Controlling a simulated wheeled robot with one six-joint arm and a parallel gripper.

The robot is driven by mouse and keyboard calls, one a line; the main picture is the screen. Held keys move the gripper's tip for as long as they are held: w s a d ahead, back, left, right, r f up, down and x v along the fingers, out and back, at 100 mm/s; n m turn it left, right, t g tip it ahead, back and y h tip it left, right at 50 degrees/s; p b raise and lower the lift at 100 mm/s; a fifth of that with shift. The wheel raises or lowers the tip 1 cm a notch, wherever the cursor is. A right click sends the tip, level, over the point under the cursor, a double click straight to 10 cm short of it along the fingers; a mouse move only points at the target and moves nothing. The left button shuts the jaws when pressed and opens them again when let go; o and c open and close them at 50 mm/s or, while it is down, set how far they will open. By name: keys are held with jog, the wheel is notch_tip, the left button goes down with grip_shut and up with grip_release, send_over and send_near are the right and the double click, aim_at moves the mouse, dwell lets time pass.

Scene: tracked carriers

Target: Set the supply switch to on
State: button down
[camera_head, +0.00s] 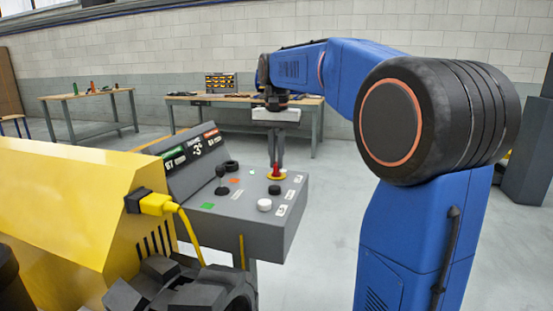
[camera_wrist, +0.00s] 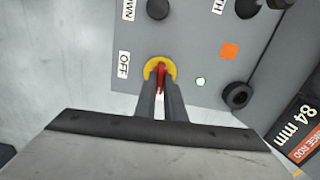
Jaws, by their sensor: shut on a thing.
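The supply switch is a red handle (camera_head: 276,170) on a yellow round plate (camera_head: 271,178) on the grey sloped control panel (camera_head: 240,229). In the wrist view the red handle (camera_wrist: 161,74) stands upright between my fingertips on the yellow plate (camera_wrist: 149,69). An OFF label (camera_wrist: 123,64) lies just left of the plate in that view. My gripper (camera_head: 276,161) reaches down from above and is shut on the red handle; its fingertips also show in the wrist view (camera_wrist: 161,84). The fingers hide part of the handle and whatever label lies below it.
Near the switch stand a white knob (camera_head: 264,205), a black lever (camera_head: 222,174) and a black ring (camera_head: 232,165). A small green-white light (camera_wrist: 200,82) shows beside the plate. A yellow plug (camera_head: 157,204) and cable sit left. Workbenches stand behind.

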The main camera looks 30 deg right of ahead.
aim_at(276, 162)
jog(key=shift+m, duration=0.4)
jog(key=c, duration=1.8)
grip_release()
jog(key=shift+c, duration=0.2)
notch_tip(276, 162, up, 18)
jog(key=shift+f, duration=0.25)
